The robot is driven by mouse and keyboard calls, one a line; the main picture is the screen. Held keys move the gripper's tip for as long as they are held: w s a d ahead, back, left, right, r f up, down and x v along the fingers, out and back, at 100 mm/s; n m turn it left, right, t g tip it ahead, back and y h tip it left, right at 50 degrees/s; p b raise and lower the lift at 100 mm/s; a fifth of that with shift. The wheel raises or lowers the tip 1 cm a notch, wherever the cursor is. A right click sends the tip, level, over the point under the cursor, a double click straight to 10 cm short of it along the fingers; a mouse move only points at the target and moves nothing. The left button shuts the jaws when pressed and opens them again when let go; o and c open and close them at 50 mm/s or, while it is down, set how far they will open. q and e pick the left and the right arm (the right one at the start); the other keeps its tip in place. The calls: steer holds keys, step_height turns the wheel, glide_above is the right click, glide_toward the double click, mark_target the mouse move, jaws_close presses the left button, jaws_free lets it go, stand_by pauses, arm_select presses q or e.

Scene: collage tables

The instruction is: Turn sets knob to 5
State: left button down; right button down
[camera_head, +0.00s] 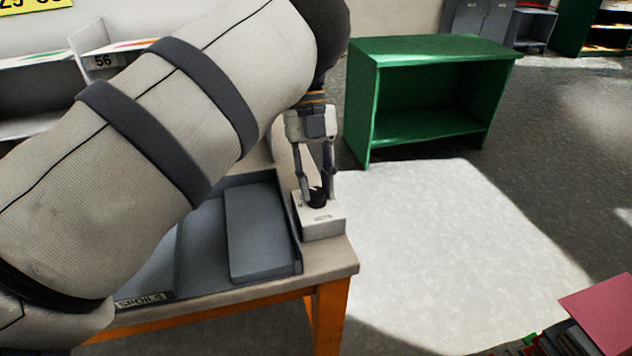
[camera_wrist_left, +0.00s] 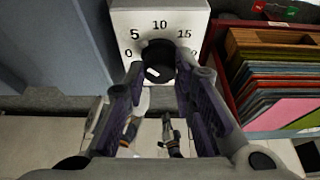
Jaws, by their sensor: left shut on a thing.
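The sets knob (camera_wrist_left: 158,62) is a black round knob on a white box (camera_wrist_left: 198,17). The dial around it shows 0, 5, 10, 15 and a partly hidden number at right. A white mark on the knob lies at its lower left part in the left wrist view. In the head view the white box (camera_head: 322,226) stands at the table's corner, with the dark knob (camera_head: 317,198) on top. My left gripper (camera_head: 318,190) points down at the knob, its fingers on both sides of it. It also shows in the left wrist view (camera_wrist_left: 158,78), shut on the knob. My right gripper is not in view.
A grey tray (camera_head: 262,235) lies on the table (camera_head: 338,262) beside the box. In the left wrist view a red crate (camera_wrist_left: 226,78) with coloured sheets stands right of the box. A green shelf (camera_head: 362,110) stands on the floor beyond the table.

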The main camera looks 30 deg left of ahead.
arm_select(q)
steer(key=c, duration=1.3)
jaws_free()
steer(key=shift+c, duration=0.2)
steer(key=v, duration=1.2)
steer(key=shift+f, duration=0.1)
